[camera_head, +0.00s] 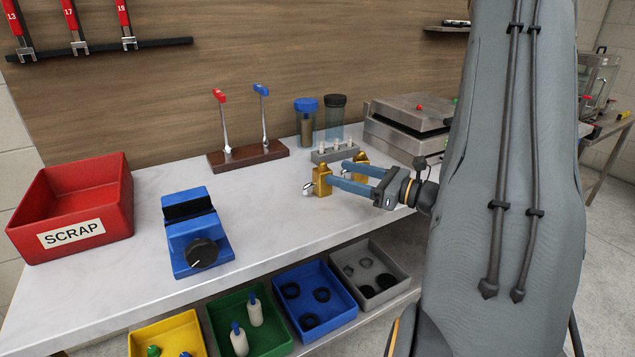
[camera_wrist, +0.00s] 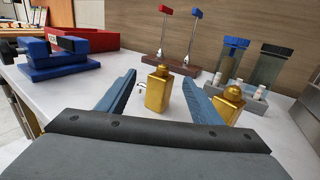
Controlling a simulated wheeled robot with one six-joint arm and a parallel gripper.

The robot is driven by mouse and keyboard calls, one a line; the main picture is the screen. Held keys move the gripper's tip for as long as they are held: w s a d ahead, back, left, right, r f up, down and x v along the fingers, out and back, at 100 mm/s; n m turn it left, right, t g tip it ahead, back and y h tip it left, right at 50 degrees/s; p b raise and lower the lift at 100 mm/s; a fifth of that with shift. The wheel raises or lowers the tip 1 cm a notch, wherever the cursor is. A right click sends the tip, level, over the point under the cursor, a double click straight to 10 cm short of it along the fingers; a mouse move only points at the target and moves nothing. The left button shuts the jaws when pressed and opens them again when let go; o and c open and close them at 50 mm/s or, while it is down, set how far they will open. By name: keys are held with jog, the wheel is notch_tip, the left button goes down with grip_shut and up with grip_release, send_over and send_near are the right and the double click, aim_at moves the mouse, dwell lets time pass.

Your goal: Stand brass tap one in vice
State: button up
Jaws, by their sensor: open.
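Two brass taps stand upright on the white bench. One brass tap (camera_head: 322,183) has a silver spout to its left; in the wrist view this tap (camera_wrist: 158,92) stands in line with the gap between my fingertips. The other brass tap (camera_head: 361,158) stands farther back, and in the wrist view this second tap (camera_wrist: 229,106) is outside my right finger. No label shows which is number one. My gripper (camera_head: 337,173) is open and empty, low over the bench; its blue fingers also show in the wrist view (camera_wrist: 158,79). The blue vice (camera_head: 199,240) stands to the left with a black knob, its jaws empty.
A red SCRAP bin (camera_head: 80,210) stands left of the vice. A wooden stand with two levers (camera_head: 248,154), a grey rack (camera_head: 335,151) and two lidded jars (camera_head: 306,122) are behind. Coloured bins (camera_head: 315,300) sit below the bench. Bench between vice and taps is clear.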

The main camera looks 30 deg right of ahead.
aim_at(327, 168)
jog(key=shift+p+x, duration=1.05)
jog(key=shift+x, duration=2.45)
jog(key=shift+w+d+f, duration=0.1)
jog(key=shift+d+f, duration=0.05)
jog(key=shift+d, duration=0.05)
jog(key=c, duration=1.4)
grip_shut()
